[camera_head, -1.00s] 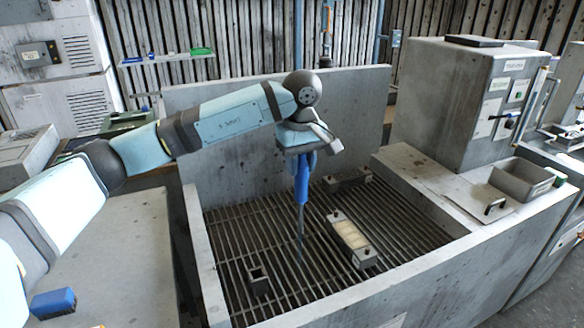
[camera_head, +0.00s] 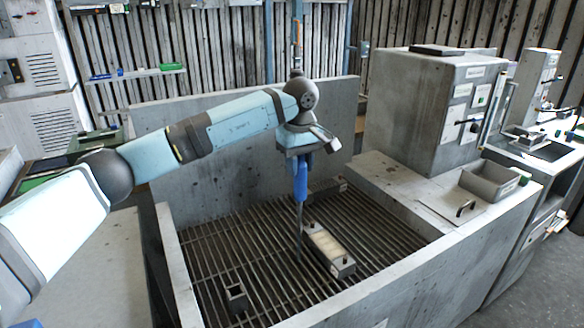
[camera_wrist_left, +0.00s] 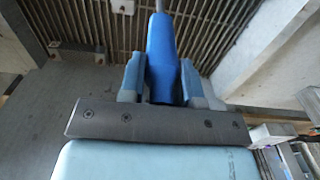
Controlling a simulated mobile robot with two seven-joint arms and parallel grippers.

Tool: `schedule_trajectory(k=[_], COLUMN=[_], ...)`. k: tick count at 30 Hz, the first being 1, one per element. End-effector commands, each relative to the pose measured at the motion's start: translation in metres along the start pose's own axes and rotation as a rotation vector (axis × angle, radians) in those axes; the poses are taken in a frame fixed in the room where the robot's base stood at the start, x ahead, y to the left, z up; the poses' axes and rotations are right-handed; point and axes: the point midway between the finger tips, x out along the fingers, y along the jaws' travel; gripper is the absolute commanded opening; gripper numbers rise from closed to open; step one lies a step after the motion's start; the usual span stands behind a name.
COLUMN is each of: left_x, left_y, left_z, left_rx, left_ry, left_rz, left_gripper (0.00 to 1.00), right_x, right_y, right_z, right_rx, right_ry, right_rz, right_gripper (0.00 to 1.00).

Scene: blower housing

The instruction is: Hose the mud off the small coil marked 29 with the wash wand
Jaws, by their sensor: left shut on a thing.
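My left gripper (camera_head: 302,150) is shut on the blue handle of the wash wand (camera_head: 301,182), which hangs nearly upright with its thin lance pointing down at the grate. The wand's blue body also shows between the fingers in the left wrist view (camera_wrist_left: 163,55). A small coil block with a cream top and grey ends (camera_head: 328,246) lies on the grate just right of the lance. I cannot read a number on it, nor tell whether the cream is mud. My right gripper is not in view.
The grate (camera_head: 225,250) lies inside a grey walled basin (camera_head: 170,240). A small dark block (camera_head: 236,297) stands on its front left, and a grey block (camera_head: 335,185) lies at the back. A control cabinet (camera_head: 425,110) and an open bin (camera_head: 490,183) stand on the right ledge.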

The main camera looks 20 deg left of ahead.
Motion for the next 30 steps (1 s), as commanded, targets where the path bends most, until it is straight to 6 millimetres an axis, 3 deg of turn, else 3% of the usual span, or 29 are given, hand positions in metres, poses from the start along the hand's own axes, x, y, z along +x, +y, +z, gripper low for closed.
schedule_trajectory(k=[30], left_x=[-0.001], left_y=[0.079], left_z=[-0.022], left_rx=[-0.002], left_ry=[-0.001], left_rz=[0.001], left_gripper=[0.00], right_x=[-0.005], right_y=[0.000], right_z=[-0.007], right_rx=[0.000], right_ry=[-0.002], right_rz=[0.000], right_gripper=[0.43])
